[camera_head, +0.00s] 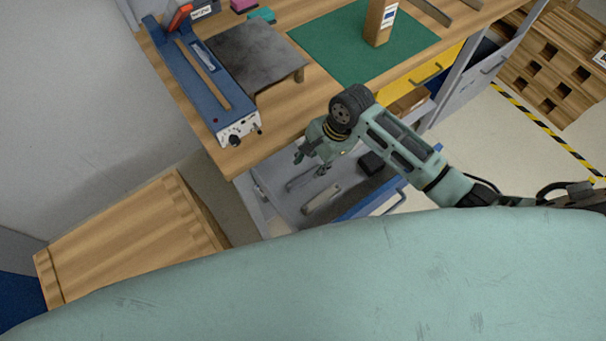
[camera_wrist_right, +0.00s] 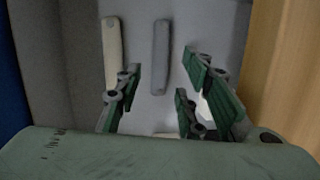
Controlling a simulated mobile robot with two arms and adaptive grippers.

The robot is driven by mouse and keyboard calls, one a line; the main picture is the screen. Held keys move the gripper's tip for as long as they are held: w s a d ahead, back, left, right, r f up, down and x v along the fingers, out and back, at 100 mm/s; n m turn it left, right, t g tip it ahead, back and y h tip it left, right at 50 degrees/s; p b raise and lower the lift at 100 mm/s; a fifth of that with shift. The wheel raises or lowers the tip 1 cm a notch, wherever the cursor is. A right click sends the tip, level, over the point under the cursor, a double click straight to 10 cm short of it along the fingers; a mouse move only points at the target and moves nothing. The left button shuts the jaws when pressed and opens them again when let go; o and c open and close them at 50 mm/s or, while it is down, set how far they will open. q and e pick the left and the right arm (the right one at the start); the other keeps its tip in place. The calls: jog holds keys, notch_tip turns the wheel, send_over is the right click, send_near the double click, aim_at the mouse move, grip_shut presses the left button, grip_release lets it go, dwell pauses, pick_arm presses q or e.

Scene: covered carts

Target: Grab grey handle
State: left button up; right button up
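The grey handle (camera_wrist_right: 161,50) is a slim bar with rounded ends on a light grey surface. In the wrist view it stands upright in the picture, ahead of my right gripper (camera_wrist_right: 160,84) and between the lines of its fingers. My left gripper is not in view.
A beige handle (camera_wrist_right: 112,50) lies beside the grey one, to its left in the wrist view. A black block (camera_head: 370,162) and a blue edge (camera_head: 385,192) are close by. The wooden worktop (camera_head: 290,118) borders the compartment; a wooden box (camera_head: 130,240) stands left.

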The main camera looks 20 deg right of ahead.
aim_at(306, 177)
jog(key=shift+w+a+f, duration=0.1)
jog(key=shift+w+f, duration=0.2)
jog(key=shift+f, duration=0.2)
jog(key=shift+w+f, duration=0.25)
jog(key=shift+f, duration=0.25)
jog(key=shift+s+a+f, duration=0.1)
jog(key=shift+a+f, duration=0.05)
jog(key=shift+f, duration=0.45)
jog(key=shift+s+a+f, duration=0.1)
jog(key=shift+f, duration=0.45)
jog(key=x, duration=0.4)
jog(key=shift+d+f, duration=0.2)
jog(key=shift+f, duration=0.1)
grip_shut()
